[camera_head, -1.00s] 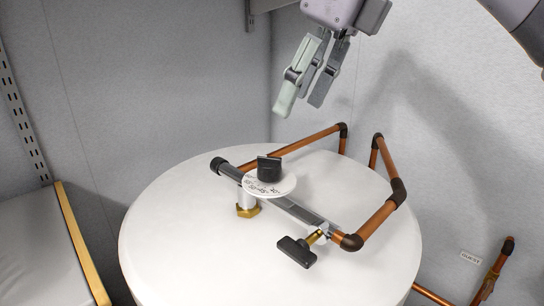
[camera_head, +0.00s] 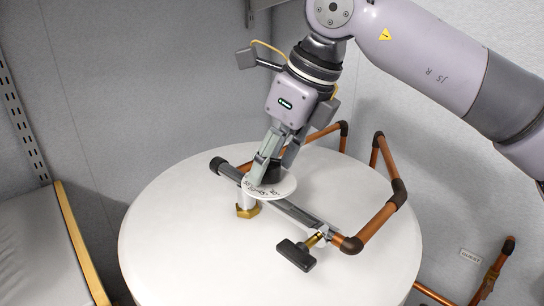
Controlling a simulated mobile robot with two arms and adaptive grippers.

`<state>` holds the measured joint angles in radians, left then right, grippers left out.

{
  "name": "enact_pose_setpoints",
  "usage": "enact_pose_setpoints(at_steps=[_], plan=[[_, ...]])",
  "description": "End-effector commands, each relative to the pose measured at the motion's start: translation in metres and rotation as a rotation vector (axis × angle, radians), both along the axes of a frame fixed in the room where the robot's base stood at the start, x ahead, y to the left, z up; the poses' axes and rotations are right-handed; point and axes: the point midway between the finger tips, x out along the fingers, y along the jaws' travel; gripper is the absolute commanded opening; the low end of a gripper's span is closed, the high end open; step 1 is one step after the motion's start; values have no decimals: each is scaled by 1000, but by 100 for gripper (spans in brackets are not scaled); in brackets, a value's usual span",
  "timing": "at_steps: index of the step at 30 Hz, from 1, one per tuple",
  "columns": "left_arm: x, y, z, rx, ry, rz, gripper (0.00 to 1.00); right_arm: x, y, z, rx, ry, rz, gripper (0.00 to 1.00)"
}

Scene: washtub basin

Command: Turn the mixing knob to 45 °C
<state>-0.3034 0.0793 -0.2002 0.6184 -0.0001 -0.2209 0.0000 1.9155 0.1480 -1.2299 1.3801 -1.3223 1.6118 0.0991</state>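The mixing knob (camera_head: 271,174) is a black knob on a round white dial (camera_head: 284,188) with printed numbers, above the basin. My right gripper (camera_head: 272,172) points down at the knob from above. Its pale green-grey finger is at the knob's left, over the dial, and its grey finger is at the right and behind. The fingers stand apart with the knob between their tips; firm contact cannot be made out. The fingers hide part of the knob and some dial numbers, so the setting cannot be read. My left gripper is not in view.
The dial sits on a grey mixing bar (camera_head: 292,210) above the round white basin (camera_head: 190,265). A black lever handle (camera_head: 296,254) hangs at the bar's near end. Copper pipes (camera_head: 376,221) rise at the right and back. A wood-edged bench (camera_head: 78,240) stands at the left.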

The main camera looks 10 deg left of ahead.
Motion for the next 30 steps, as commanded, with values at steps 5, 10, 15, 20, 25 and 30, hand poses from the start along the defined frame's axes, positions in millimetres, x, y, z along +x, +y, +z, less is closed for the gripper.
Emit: enact_pose_setpoints(at_steps=[5,10,15,20,25,30], plan=[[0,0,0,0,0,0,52,0,0,0,0,0,0,39],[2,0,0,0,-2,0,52,0,0,0,0,0,0,28],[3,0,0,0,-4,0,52,0,0,1,0,0,0,17],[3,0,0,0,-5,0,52,0,0,1,0,0,0,6],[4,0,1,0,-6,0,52,0,0,1,1,0,4,3],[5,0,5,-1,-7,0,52,1,0,2,1,1,38,3]])
